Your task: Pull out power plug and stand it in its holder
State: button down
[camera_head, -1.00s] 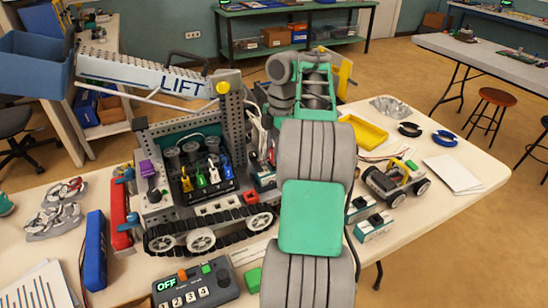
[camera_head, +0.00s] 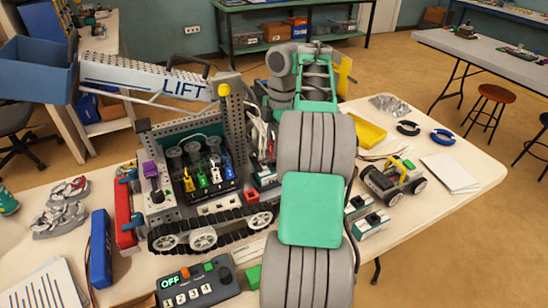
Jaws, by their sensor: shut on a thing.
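A tracked robot model (camera_head: 205,210) with a raised arm marked LIFT (camera_head: 145,75) stands on the table. Yellow, green, blue and white plugs (camera_head: 202,178) sit in a dark block on its front. White cables (camera_head: 257,125) loop beside its perforated grey mast. I cannot tell which part is the power plug or its holder. My grey and green arm rises through the middle of the view and bends down behind the mast's right side. My gripper's fingers are hidden behind my own arm and the model, so their grip does not show.
A control box (camera_head: 195,285) reading OFF lies in front. A blue pack (camera_head: 100,248) and red box (camera_head: 124,212) are left of the model. A small wheeled car (camera_head: 393,180), yellow tray (camera_head: 368,132) and white papers (camera_head: 450,170) lie right, with some bare table between.

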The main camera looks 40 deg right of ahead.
jog(key=shift+r, duration=0.35)
jog(key=shift+r+p, duration=0.95)
jog(key=shift+p, duration=0.25)
